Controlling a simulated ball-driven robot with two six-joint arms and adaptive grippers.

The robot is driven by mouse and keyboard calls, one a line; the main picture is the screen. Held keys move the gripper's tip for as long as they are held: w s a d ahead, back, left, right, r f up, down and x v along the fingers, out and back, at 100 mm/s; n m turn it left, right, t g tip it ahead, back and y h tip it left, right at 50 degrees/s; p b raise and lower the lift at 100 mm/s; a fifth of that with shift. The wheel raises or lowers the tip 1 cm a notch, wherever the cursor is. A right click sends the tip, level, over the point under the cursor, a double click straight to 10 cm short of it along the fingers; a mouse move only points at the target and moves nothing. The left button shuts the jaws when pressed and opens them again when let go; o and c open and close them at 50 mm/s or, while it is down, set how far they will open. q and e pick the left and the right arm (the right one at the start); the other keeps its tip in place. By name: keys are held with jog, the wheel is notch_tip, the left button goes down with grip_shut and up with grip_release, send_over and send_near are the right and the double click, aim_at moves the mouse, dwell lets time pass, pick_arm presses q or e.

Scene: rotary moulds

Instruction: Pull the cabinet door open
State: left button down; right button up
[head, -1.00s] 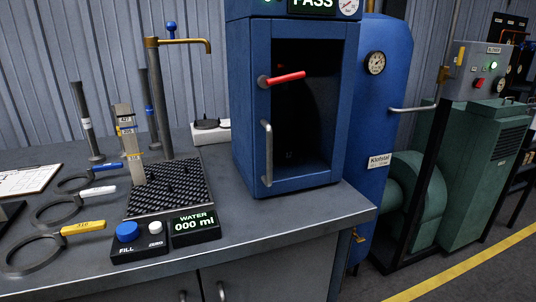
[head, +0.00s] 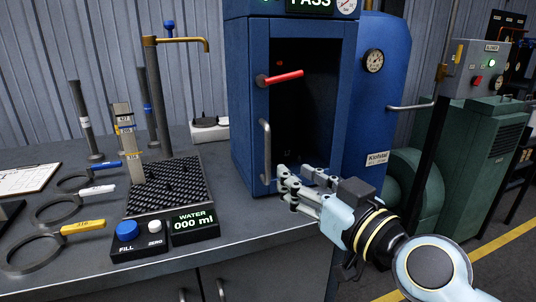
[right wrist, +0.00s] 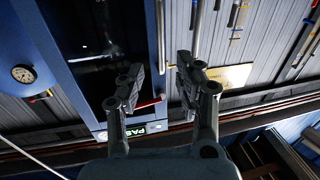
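The blue cabinet (head: 241,110) stands on the grey bench, its dark-fronted door (head: 308,105) looking closed. A grey vertical bar handle (head: 266,150) is on the left side of the door, with a red lever (head: 284,77) above it. My right gripper (head: 287,187) is in front of the door, just right of the handle's lower end. It is open, with its two fingers (right wrist: 157,80) apart and nothing seen held between them. In the right wrist view, a pale bar (right wrist: 161,35), seemingly the handle, shows beyond the gap. My left gripper is out of view.
A black grate (head: 168,185) with a fill panel (head: 140,240) and ring tools (head: 50,210) lies on the bench to the left. A brass tap (head: 180,41) rises behind. A blue tank (head: 385,90) stands close to the cabinet's right.

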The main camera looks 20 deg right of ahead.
aim_at(269, 157)
jog(key=p+x, duration=0.1)
jog(key=x, duration=0.9)
jog(key=shift+a+p, duration=0.1)
jog(key=shift+p, duration=0.3)
jog(key=shift+s, duration=0.1)
grip_shut()
